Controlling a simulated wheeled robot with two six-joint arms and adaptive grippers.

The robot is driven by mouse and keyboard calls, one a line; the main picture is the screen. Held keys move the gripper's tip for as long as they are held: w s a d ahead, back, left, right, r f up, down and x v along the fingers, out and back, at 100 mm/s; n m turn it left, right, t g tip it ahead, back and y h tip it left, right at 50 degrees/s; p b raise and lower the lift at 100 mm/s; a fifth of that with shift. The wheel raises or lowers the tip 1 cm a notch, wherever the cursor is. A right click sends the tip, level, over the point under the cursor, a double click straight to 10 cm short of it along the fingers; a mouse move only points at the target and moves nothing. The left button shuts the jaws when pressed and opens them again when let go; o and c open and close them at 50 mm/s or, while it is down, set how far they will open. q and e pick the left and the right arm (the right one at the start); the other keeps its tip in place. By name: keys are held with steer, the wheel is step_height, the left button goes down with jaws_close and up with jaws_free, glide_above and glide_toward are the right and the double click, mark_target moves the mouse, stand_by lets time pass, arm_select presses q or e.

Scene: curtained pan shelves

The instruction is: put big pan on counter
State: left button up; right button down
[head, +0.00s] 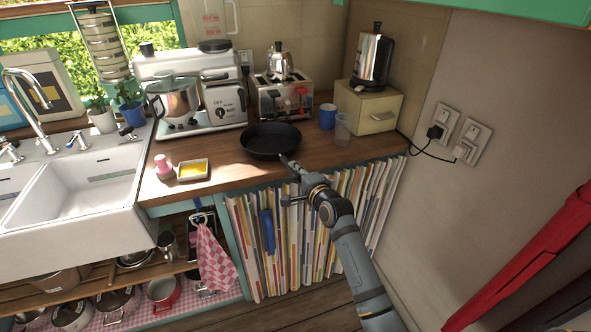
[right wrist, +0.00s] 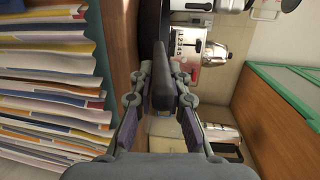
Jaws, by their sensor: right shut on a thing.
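The big black pan (head: 270,140) is at the wooden counter (head: 225,178), in front of the toaster, and looks level. I cannot tell whether its base rests on the counter or hangs just above it. My right gripper (head: 291,170) reaches in from the lower right at the counter's front edge. It is shut on the pan's dark handle, which runs between the two fingers in the right wrist view (right wrist: 160,88). The fingers hide part of the handle. My left gripper is not in view.
A coffee machine (head: 225,105), toaster (head: 283,97), blue mug (head: 327,117) and clear glass (head: 342,130) stand around the pan. A yellow-filled dish (head: 192,170) and pink bottle (head: 163,168) sit left.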

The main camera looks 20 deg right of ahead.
stand_by(0.7)
steer(key=c, duration=1.3)
jaws_free()
steer(key=shift+s, duration=0.1)
steer(key=shift+o, duration=0.2)
steer(key=shift+f, duration=0.35)
steer(key=shift+r, duration=0.15)
steer(key=c, duration=0.4)
